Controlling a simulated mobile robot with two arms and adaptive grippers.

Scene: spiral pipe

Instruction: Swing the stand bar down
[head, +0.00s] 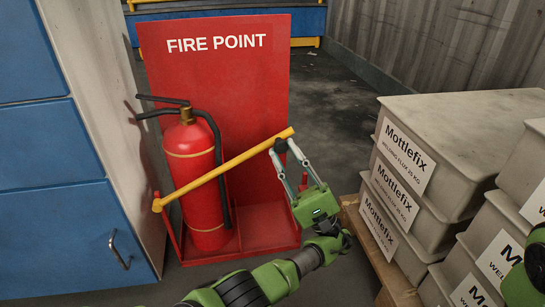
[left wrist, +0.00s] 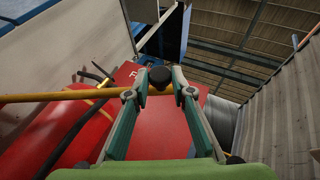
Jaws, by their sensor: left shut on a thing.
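The yellow stand bar (head: 222,170) slants across the front of the red fire extinguisher (head: 194,165), its left end low at the stand's side and its right end raised. A black knob (left wrist: 160,77) sits on the bar near the raised end. My left gripper (head: 281,148) is shut on this knob, with one finger on each side. In the left wrist view the bar (left wrist: 65,96) runs off to the left from the gripper (left wrist: 160,92). The extinguisher stands upright in the red FIRE POINT stand (head: 262,85). My right gripper is not visible.
A blue-fronted cabinet (head: 60,225) stands close on the left. Grey Mottlefix boxes (head: 440,125) are stacked on a wooden pallet (head: 395,285) on the right. Open floor (head: 335,105) lies behind, between the stand and the corrugated wall (head: 450,45).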

